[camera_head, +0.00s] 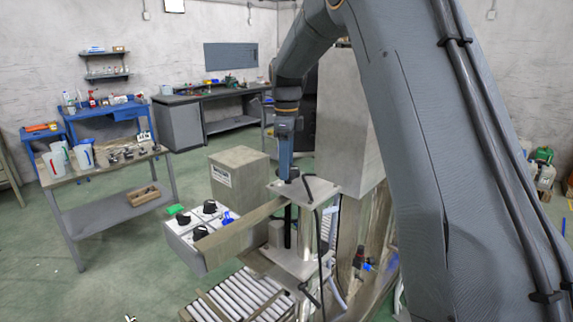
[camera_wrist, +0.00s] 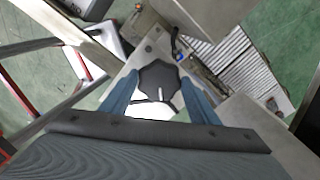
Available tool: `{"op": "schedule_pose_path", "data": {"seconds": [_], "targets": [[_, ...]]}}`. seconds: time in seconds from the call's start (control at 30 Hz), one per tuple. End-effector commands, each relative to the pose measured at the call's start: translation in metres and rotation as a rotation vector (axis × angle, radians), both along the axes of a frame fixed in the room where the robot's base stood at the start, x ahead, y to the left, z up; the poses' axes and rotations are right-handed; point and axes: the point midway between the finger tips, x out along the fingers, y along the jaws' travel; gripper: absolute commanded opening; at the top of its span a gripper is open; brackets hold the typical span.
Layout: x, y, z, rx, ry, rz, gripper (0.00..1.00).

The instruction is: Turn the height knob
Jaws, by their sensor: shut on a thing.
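The height knob is a black, many-sided knob with a small pale mark near one edge; it shows in the wrist view (camera_wrist: 159,78). It sits on top of a light metal plate (camera_head: 318,188). My gripper (camera_head: 286,170) points straight down at the plate from above. In the wrist view its two blue fingers (camera_wrist: 158,92) stand on either side of the knob and are shut on it. In the head view the fingers and wrist hide most of the knob.
Below the plate are a roller conveyor (camera_head: 238,296) and a white control box with black knobs (camera_head: 190,235). A cardboard-coloured box (camera_head: 238,172) stands behind. A grey side table (camera_head: 105,198) with jugs is at the left. Green floor between them is open.

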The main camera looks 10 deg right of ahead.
Motion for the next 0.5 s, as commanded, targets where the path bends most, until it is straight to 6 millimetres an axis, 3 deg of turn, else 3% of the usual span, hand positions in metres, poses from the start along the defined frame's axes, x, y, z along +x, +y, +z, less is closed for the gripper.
{"op": "schedule_pose_path", "data": {"seconds": [0.5], "targets": [[-0.0019,0.0006,0.0008,0.000,-0.001,0.492,0.32]]}}
